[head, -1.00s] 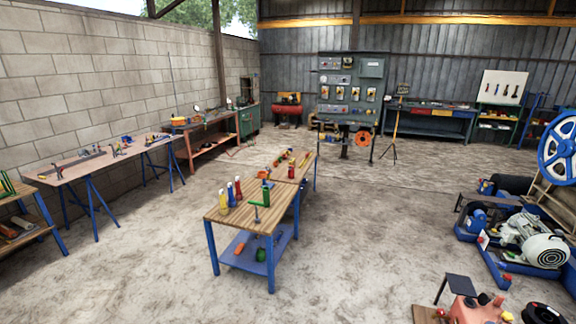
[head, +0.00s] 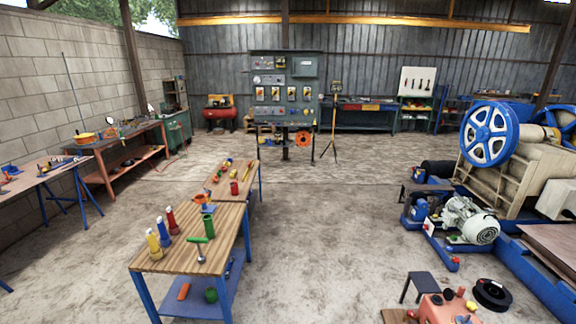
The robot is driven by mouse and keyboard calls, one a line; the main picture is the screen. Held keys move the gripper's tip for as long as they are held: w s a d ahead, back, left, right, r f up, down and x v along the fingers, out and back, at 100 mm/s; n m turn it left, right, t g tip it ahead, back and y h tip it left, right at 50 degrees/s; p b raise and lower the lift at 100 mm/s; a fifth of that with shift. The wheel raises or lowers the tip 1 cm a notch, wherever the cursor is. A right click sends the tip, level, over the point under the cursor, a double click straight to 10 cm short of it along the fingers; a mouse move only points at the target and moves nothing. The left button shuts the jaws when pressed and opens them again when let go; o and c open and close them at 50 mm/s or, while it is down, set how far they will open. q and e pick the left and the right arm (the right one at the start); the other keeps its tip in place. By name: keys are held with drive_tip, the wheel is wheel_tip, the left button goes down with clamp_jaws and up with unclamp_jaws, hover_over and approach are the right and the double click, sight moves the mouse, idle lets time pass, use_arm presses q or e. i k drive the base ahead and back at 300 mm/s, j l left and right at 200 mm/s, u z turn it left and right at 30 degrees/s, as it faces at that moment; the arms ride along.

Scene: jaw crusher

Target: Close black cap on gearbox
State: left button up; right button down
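A salmon-red housing (head: 448,308), which looks like the gearbox, sits at the bottom right of the head view, cut off by the lower edge. Small knobs or caps stand on its top, some red and one or more dark. They are too small to tell whether a black cap is open or closed. Neither of my grippers is in view.
A black ring-shaped part (head: 492,294) lies right of the housing, and a small dark stool (head: 418,286) stands behind it. The jaw crusher (head: 515,165) with blue wheels fills the right. A wooden workbench (head: 185,238) with bottles stands left of centre. Floor between is clear.

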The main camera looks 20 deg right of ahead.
sight(449, 294)
drive_tip(key=i+z, duration=2.05)
drive_tip(key=i, duration=0.65)
drive_tip(key=i+l, duration=0.1)
drive_tip(key=i, duration=0.3)
